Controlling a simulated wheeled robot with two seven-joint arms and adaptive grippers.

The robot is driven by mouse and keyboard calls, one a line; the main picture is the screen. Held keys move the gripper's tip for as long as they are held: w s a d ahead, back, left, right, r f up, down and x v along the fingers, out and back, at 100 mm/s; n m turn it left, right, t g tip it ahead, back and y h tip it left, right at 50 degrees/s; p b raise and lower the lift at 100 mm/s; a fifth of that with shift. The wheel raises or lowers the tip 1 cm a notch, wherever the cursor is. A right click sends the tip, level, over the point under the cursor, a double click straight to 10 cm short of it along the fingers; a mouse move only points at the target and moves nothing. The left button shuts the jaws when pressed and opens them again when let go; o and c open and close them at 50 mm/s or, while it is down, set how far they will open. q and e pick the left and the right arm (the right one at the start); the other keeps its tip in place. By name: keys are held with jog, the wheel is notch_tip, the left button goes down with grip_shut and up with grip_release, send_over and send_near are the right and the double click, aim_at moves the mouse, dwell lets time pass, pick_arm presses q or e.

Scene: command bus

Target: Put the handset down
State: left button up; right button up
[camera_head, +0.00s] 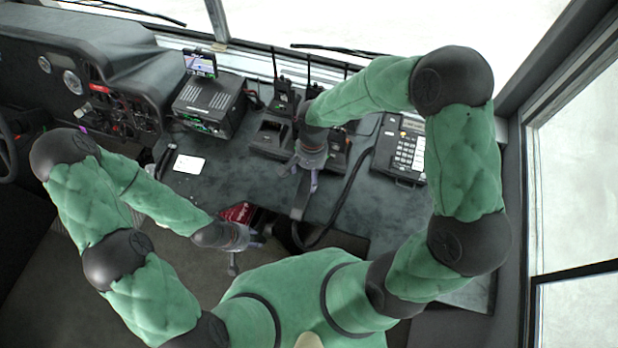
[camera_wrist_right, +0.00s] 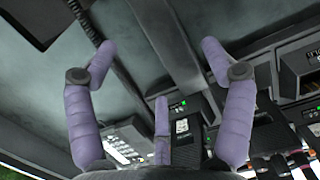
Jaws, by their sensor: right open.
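My right gripper (camera_head: 302,182) is above the front part of the dark desk. It also shows in the right wrist view (camera_wrist_right: 165,65), with its purple fingers spread wide. A long dark grey bar, which looks like the handset (camera_wrist_right: 165,40), runs between and beyond the fingers there. In the head view the handset (camera_head: 299,205) shows just below the right gripper, near the desk's front edge. I cannot tell whether it touches the fingers. The desk phone (camera_head: 408,150), with pale keys, is to the right. My left gripper (camera_head: 245,242) is low, in front of the desk; its opening is unclear.
Handheld radios (camera_head: 284,98) stand in chargers behind the right gripper. A black cord (camera_head: 345,200) loops beside it. A black radio box (camera_head: 208,103) and a white card (camera_head: 189,164) are on the left. A red object (camera_head: 237,212) is below the desk edge. The desk between is clear.

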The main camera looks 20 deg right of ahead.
notch_tip(320, 180, up, 7)
jog(key=p, duration=0.1)
jog(key=shift+w+d+r, duration=0.15)
jog(key=shift+w+d, duration=0.1)
jog(key=shift+w, duration=0.2)
